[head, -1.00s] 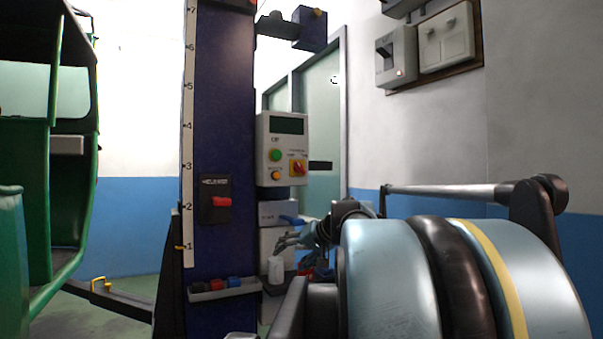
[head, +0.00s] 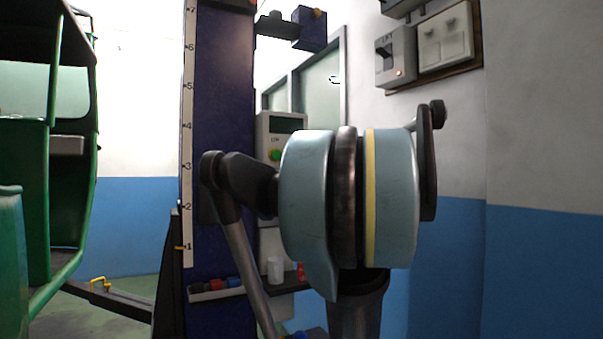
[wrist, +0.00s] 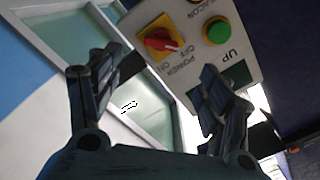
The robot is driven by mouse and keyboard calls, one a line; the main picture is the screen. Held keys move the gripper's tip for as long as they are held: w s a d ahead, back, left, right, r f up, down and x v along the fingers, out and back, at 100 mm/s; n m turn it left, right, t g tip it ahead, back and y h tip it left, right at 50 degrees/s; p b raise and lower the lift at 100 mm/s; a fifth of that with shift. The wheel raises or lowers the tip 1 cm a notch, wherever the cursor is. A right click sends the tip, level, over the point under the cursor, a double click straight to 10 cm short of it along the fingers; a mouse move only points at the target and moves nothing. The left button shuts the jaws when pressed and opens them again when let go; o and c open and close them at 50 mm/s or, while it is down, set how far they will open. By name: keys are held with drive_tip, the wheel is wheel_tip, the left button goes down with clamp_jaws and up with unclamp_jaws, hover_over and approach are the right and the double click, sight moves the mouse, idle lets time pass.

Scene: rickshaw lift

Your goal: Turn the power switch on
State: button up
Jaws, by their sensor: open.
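The power switch is a red rotary handle on a yellow plate (wrist: 163,43), upside down in the wrist view at upper middle. Its handle lies nearly crosswise in the picture, by small ON and OFF lettering. It sits on a pale control box (wrist: 222,55) with a green button (wrist: 216,30) marked UP. My gripper (wrist: 153,75) is open and empty, its fingers apart below the switch in the picture, not visibly touching it. In the head view the control box (head: 264,127) shows only partly. My arm hides the switch there, and my gripper is not visible.
The dark blue lift column (head: 225,80) stands left of the box, with a small tray of coloured items (head: 217,291) low on it. A grey wall box with a lever (head: 396,57) hangs at upper right. A green rickshaw (head: 60,200) stands far left.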

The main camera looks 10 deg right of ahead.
drive_tip(key=x, duration=1.3)
drive_tip(key=shift+w+a+f, duration=0.1)
drive_tip(key=shift+w, duration=0.15)
